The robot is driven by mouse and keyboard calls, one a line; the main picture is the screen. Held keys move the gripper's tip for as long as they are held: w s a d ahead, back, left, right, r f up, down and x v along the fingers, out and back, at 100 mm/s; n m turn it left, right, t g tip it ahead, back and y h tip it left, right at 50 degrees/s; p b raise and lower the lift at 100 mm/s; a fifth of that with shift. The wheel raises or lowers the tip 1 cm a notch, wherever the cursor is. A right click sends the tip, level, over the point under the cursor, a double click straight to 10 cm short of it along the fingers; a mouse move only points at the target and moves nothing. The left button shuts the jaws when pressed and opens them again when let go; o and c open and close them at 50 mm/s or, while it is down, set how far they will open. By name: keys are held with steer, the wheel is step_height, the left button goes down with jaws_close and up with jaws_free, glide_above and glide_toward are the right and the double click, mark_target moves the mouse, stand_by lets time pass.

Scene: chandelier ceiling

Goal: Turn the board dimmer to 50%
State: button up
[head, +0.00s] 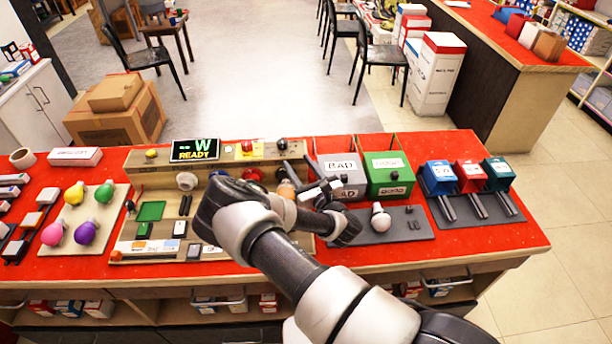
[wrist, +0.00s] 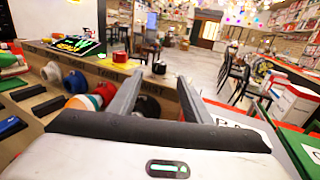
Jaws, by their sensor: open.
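The wooden test board (head: 135,160) lies on the red counter, with a display (head: 195,150) reading "--W READY" at its back. A red knob (head: 246,146) and a black knob (head: 282,144) sit on its back ledge; they also show in the wrist view as a red knob (wrist: 121,57) and a black knob (wrist: 159,67). I cannot tell which is the dimmer, and no percentage is readable. My gripper (head: 304,172) is open and empty over the board's right end. In the wrist view, its fingertips (wrist: 160,80) point towards the black knob, apparently short of it.
Grey and green bins (head: 389,176) stand close right of my gripper. A white bulb (head: 380,218) rests on a dark mat. Coloured bulbs (head: 85,232) lie on a panel at left. Blue, red and teal boxes (head: 470,176) stand at right. Sockets line the board below the ledge.

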steer(key=shift+v, duration=2.4)
